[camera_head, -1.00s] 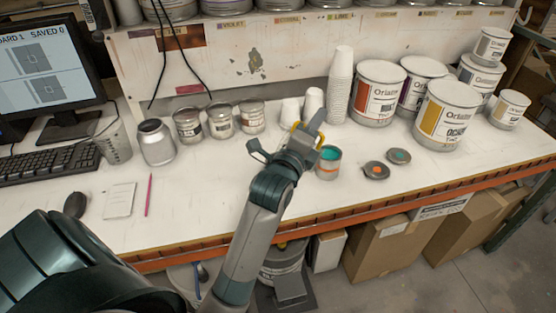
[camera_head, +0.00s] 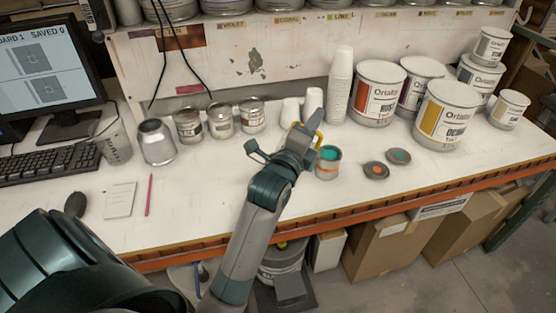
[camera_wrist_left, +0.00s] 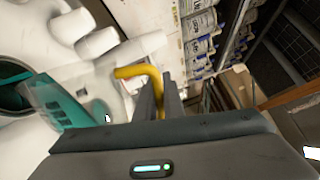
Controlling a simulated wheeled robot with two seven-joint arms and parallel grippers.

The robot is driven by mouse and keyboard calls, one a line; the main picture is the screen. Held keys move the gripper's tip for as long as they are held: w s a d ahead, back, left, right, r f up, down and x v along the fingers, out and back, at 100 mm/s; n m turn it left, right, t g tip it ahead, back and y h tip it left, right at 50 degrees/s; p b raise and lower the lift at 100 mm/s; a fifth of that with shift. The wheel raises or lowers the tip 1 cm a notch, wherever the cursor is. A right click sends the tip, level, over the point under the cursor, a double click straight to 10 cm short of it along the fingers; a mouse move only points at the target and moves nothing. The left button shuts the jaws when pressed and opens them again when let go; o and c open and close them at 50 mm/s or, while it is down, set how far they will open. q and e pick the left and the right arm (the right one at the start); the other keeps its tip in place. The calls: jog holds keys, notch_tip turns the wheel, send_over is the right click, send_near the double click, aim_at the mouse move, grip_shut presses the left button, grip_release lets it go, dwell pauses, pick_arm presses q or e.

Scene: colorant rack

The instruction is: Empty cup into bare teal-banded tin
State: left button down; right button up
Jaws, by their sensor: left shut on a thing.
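My left gripper (camera_head: 314,140) is shut on a bent yellow handle, which runs between the fingers in the left wrist view (camera_wrist_left: 154,72). I take it as the cup's; the cup's body is mostly hidden and its contents cannot be seen. An open small tin (camera_head: 328,170) stands on the bench just right of my gripper, with teal inside and an orange stripe low on its side. A dark-rimmed opening with teal inside (camera_wrist_left: 14,92) shows at the left of the wrist view. A flat teal shape (camera_wrist_left: 58,102) lies between it and my fingers. My right gripper is not in view.
Two small dark lids with orange (camera_head: 375,171) and teal (camera_head: 398,157) spots lie right of the tin. White paper cups (camera_head: 340,85) stand behind my gripper. Large paint cans (camera_head: 447,115) fill the right. Several small cans (camera_head: 220,121) stand left. The front middle bench is clear.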

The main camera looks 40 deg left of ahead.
pick_arm(q)
jog(key=shift+s+a+n, duration=0.1)
jog(key=shift+a+n, duration=0.3)
dwell(1.2)
jog(key=shift+s+a+r+n+p, duration=0.1)
jog(key=shift+a+r+n+p, duration=0.2)
jog(key=shift+a+n+p, duration=0.5)
dwell(1.3)
jog(key=shift+d+f, duration=0.1)
jog(key=shift+d, duration=0.15)
jog(key=m, duration=0.1)
jog(key=d+m+b, duration=0.2)
jog(key=shift+w+d+f, duration=0.2)
jog(key=shift+w+f, duration=0.05)
jog(key=shift+d+f+m, duration=0.4)
jog(key=shift+d+m, duration=0.35)
jog(key=shift+m, duration=0.15)
jog(key=shift+w, duration=0.15)
jog(key=shift+d+f, duration=0.1)
jog(key=shift+d, duration=0.05)
